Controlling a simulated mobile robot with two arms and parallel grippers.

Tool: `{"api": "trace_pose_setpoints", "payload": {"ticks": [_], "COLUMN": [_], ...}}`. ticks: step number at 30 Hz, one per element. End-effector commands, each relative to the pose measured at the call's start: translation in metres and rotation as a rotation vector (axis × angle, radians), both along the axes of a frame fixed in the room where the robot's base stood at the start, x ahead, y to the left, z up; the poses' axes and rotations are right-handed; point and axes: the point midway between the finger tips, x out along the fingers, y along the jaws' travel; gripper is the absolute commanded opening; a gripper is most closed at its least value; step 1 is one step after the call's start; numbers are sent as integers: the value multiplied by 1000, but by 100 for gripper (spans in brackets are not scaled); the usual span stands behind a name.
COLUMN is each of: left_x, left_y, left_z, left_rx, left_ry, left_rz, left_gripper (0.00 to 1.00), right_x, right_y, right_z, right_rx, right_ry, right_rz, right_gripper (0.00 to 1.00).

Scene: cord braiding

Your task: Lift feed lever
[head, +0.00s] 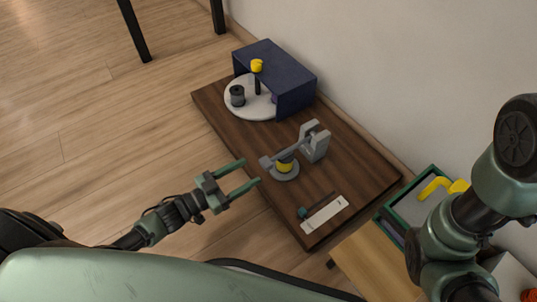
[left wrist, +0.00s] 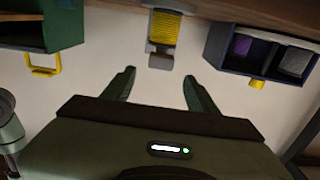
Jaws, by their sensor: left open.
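A grey lever arm (head: 290,153) reaches left from an upright grey bracket (head: 316,143) on the dark wooden board. It lies over a yellow cylinder (head: 285,166) on a round grey base; I take it for the feed lever. My left gripper (head: 251,171) is open and empty, left of the lever's end and apart from it. In the left wrist view its two green fingers (left wrist: 159,75) are spread, with a yellow ribbed part (left wrist: 164,32) and grey pieces beyond them. My right arm shows at the right of the head view, but its gripper does not.
A teal knob (head: 302,213) and white strip (head: 325,214) are at the front.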

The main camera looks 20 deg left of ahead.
Motion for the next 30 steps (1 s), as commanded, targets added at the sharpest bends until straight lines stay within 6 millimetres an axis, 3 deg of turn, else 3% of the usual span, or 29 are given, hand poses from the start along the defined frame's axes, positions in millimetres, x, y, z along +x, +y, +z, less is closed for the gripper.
{"api": "trace_pose_setpoints", "payload": {"ticks": [13, 25, 26, 30], "left_x": [52, 60, 60, 60], "left_y": [-40, -47, -46, -46], "left_z": [-2, 1, 1, 1], "left_rx": [-1, 0, 0, -1], "left_ry": [-7, -4, -4, -4], "left_rz": [-1, 1, 1, 1], "left_gripper": [58, 58, 53, 14], "right_x": [0, -1, -1, -1], "right_y": [0, 0, 0, 0], "right_z": [-41, -43, -43, -43], "right_rx": [0, 0, 0, 0], "right_ry": [-1, -1, -1, -1], "right_rz": [0, 0, 0, 0], "right_gripper": [36, 36, 36, 36]}}
